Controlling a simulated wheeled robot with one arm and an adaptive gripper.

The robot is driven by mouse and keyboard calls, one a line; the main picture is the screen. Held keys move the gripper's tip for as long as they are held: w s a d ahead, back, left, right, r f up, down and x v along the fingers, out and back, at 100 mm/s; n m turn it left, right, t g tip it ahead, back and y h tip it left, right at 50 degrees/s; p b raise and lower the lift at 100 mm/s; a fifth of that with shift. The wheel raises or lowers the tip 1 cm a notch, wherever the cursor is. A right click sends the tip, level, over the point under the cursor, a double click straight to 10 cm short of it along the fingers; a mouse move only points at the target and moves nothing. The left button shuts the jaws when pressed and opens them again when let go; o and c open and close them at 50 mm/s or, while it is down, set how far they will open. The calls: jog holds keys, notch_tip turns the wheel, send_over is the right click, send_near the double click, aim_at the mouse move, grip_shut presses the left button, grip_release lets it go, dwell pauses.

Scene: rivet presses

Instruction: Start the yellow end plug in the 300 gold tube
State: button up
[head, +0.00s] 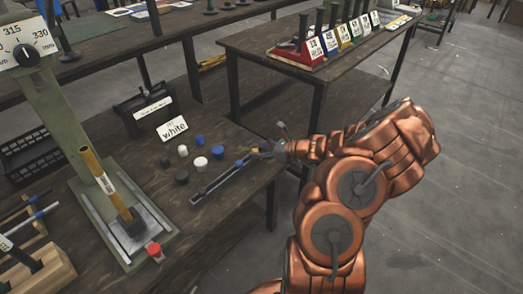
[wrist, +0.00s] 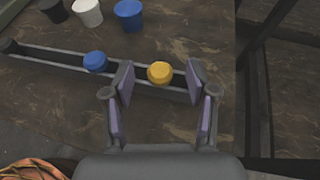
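The yellow end plug (wrist: 159,72) sits in a dark rail (wrist: 45,58) in the wrist view. My gripper (wrist: 160,82) is open, with one finger on each side of the plug; a gap shows on both sides. In the head view the yellow plug (head: 254,150) and my gripper (head: 266,149) are at the rail's far right end. A gold tube (head: 97,168) with a white label stands, tilted in the picture, in the press (head: 160,222) at the left. Its label is too small to read. Its lower end is in a dark holder.
A blue plug (wrist: 95,62) sits in the rail, left of the yellow one. Loose white, blue and black plugs (head: 182,177) stand behind the rail near a "white" card (head: 173,128). A red knob (head: 155,251) is at the press's front.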

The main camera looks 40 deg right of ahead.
grip_shut()
jog(key=shift+d, duration=0.1)
jog(key=shift+w+d+r+p, duration=0.15)
jog(key=shift+d+p, duration=0.3)
jog(key=shift+p, duration=0.05)
jog(key=d+p, duration=0.2)
jog(key=d, duration=0.1)
jog(key=shift+w+d, duration=0.1)
jog(key=shift+w, duration=0.25)
jog(key=shift+w+d+p, duration=0.25)
jog(key=shift+d+p, duration=0.25)
jog(key=shift+d, duration=0.5)
jog(key=shift+w+d+p, duration=0.2)
jog(key=shift+d+p, duration=0.3)
jog(key=shift+d, duration=0.45)
